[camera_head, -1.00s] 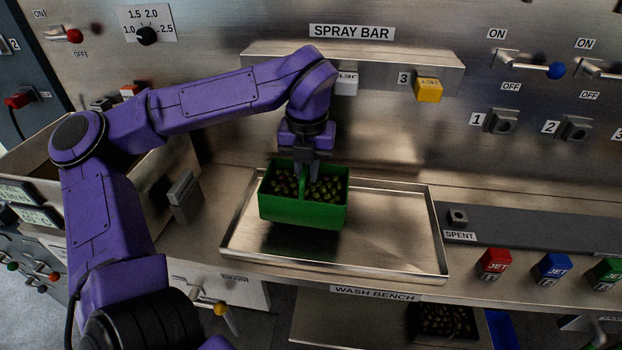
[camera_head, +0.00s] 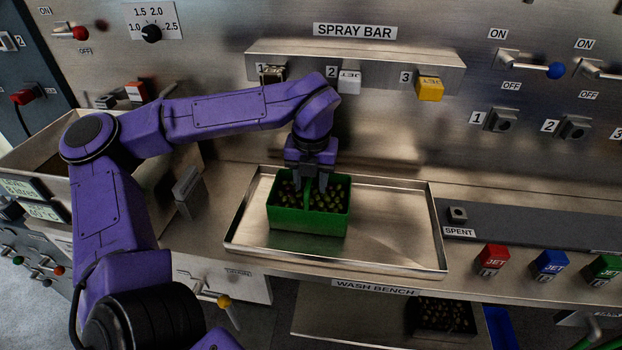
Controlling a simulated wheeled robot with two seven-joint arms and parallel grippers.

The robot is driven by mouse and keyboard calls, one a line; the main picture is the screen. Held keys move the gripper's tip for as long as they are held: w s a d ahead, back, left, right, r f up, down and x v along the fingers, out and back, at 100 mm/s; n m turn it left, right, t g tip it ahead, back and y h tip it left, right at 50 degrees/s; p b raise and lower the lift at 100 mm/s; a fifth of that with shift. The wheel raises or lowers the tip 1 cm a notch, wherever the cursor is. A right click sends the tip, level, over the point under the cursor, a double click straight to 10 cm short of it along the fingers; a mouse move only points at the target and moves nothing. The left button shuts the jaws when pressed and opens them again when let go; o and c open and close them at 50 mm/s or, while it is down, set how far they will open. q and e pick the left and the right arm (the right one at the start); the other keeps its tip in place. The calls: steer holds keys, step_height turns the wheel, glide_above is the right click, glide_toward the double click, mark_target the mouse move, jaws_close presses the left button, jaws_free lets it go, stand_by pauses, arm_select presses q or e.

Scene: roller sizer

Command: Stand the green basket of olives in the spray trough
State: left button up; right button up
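The green basket (camera_head: 308,222), filled with dark olives, stands upright in the left half of the shallow metal spray trough (camera_head: 400,262) on the wash bench. Its base appears to rest on the trough floor. My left gripper (camera_head: 311,184) is directly above the basket, pointing down. Its fingers look spread on either side of the basket's middle handle, with green showing between them. Whether a finger still touches the handle is hard to tell. My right gripper is not in view.
The spray bar (camera_head: 380,70) with numbered jet blocks overhangs behind the trough. A grey strip marked SPENT (camera_head: 540,236) lies to the right, with red, blue and green jet blocks in front. The trough's right half is clear. A dark crate of olives (camera_head: 446,318) sits below.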

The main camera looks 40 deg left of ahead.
arm_select(q)
step_height(320, 180, up, 12)
steer(key=s+d, duration=0.1)
stand_by(0.5)
